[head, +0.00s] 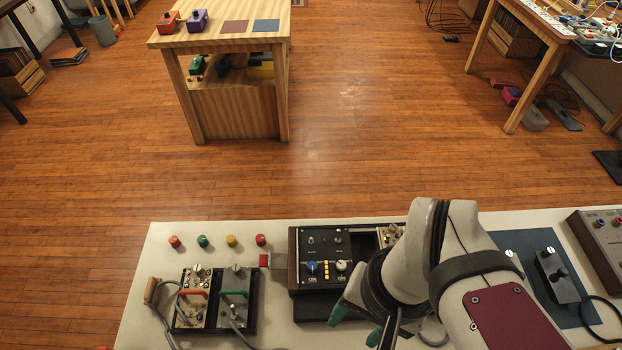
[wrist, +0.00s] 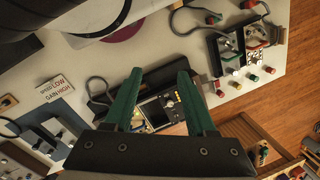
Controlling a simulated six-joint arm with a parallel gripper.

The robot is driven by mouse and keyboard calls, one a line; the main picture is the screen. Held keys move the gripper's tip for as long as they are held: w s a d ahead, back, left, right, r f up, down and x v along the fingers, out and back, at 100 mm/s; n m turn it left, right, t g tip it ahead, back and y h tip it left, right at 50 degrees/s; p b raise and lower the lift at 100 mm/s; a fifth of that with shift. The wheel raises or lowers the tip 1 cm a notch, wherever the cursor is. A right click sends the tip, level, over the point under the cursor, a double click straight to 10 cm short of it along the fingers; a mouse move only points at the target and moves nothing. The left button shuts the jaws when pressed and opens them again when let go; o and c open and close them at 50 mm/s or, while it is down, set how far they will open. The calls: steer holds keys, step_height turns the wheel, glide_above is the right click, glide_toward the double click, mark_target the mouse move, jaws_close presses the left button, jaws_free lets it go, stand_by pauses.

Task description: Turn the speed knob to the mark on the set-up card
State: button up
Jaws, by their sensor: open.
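A dark panel unit (head: 320,240) in a wooden frame stands on the pale bench in the head view. It carries a blue knob (head: 311,267), a white knob (head: 341,266) and small yellow parts between them. Its labels are too small to read, so I cannot tell which is the speed knob. A white card (wrist: 54,88) with red and black lettering lies at left in the wrist view; I cannot make out a speed mark. My gripper (wrist: 160,74) has green fingers, spread apart and empty. In the head view it is right of and nearer than the knobs, partly hidden by my arm.
Two cabled pedals (head: 236,297) in a black tray and several coloured caps (head: 203,241) are left of the unit. A dark pedal (head: 556,275) on a blue mat and a grey box (head: 600,240) are at right. Wooden floor separates the bench from another table (head: 220,38).

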steer(key=w+m+y, duration=0.1)
steer(key=w+m, duration=0.5)
steer(key=w, duration=0.2)
steer(key=m+y, duration=0.2)
steer(key=m, duration=0.4)
glide_toward(314, 265)
steer(key=x, duration=0.8)
steer(key=shift+f, duration=0.2)
jaws_close()
